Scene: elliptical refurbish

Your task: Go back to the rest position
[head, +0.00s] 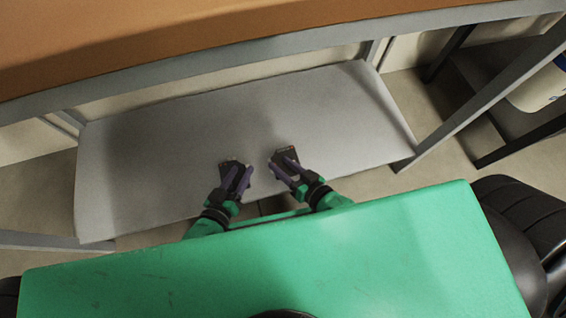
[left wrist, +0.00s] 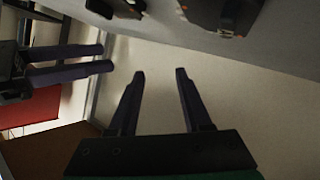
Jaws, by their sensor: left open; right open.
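My left gripper (head: 240,168) is in the head view, over the front part of a grey lower shelf (head: 150,150). In the left wrist view (left wrist: 160,73) its two dark fingers are apart with nothing between them. My right gripper (head: 280,159) is a short way to the right in the head view, with its fingers apart and nothing visible between them. A second pair of dark fingers, likely my right gripper's, shows at the left of the left wrist view (left wrist: 107,57).
Dark objects (left wrist: 222,14) lie at the top of the left wrist view; I cannot tell what they are. A brown tabletop (head: 150,40) with a grey frame edge (head: 220,61) spans above the shelf. A grey leg (head: 480,100) slants at right. Most of the shelf looks clear.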

